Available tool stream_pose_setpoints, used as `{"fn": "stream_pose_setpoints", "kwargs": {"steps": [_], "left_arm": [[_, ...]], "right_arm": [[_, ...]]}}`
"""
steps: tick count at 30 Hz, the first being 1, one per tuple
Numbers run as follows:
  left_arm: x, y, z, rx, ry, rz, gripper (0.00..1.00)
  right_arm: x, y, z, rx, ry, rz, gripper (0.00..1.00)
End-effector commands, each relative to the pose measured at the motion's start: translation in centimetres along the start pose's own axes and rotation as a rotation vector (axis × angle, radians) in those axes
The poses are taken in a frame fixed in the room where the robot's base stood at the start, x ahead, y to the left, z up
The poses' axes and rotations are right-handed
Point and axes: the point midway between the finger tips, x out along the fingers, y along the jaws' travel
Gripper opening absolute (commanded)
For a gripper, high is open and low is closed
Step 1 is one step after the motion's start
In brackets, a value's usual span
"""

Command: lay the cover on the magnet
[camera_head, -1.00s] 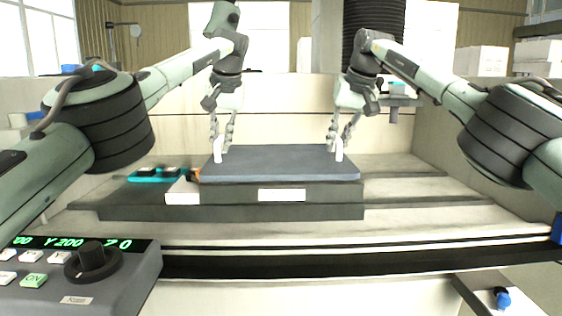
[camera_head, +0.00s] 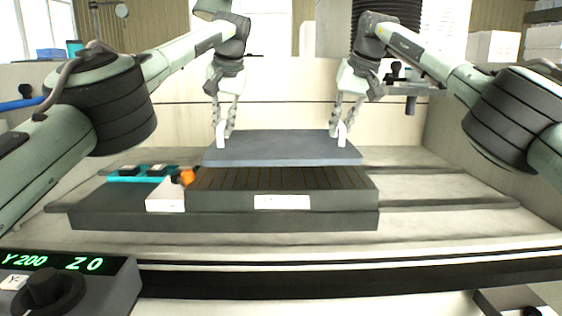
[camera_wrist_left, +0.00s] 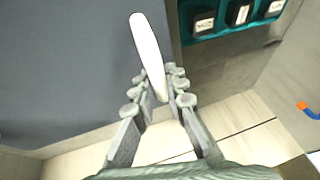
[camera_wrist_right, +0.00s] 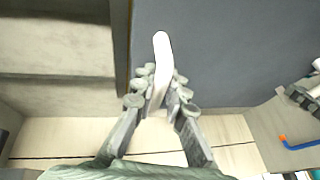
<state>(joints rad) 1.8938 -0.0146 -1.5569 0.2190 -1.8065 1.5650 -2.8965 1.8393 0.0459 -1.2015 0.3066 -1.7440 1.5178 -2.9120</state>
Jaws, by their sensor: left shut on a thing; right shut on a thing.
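The cover (camera_head: 282,148), a flat blue-grey plate with two upright white handles, is at the rear of the magnet in the head view. The magnet (camera_head: 283,178) is a dark block with a ribbed top. Its front strip is bare, and the cover hides the rest. The height of any gap between them is unclear. My left gripper (camera_head: 224,130) is shut on the left handle (camera_wrist_left: 145,45). My right gripper (camera_head: 342,130) is shut on the right handle (camera_wrist_right: 161,48). The cover looks roughly level.
Left of the magnet are a white block (camera_head: 165,198), an orange knob (camera_head: 184,177) and a teal tray (camera_head: 140,174) with dark pieces. A control console (camera_head: 75,283) stands at the front left. Bare pale bed (camera_head: 445,215) lies to the right.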

Motion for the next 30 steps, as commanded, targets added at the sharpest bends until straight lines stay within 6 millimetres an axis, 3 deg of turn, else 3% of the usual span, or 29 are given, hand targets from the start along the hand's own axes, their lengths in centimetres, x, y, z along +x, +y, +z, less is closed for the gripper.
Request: {"fn": "stream_pose_setpoints", "kwargs": {"steps": [14,30], "left_arm": [[0.1,0.3,0.0,0.002,0.004,0.004,0.0],[2.0,0.7,0.8,0.003,0.003,0.004,0.0]], "right_arm": [[0.1,-0.3,0.0,-0.006,0.004,-0.006,0.0],[2.1,0.1,0.8,-0.006,0.003,-0.005,0.0]]}}
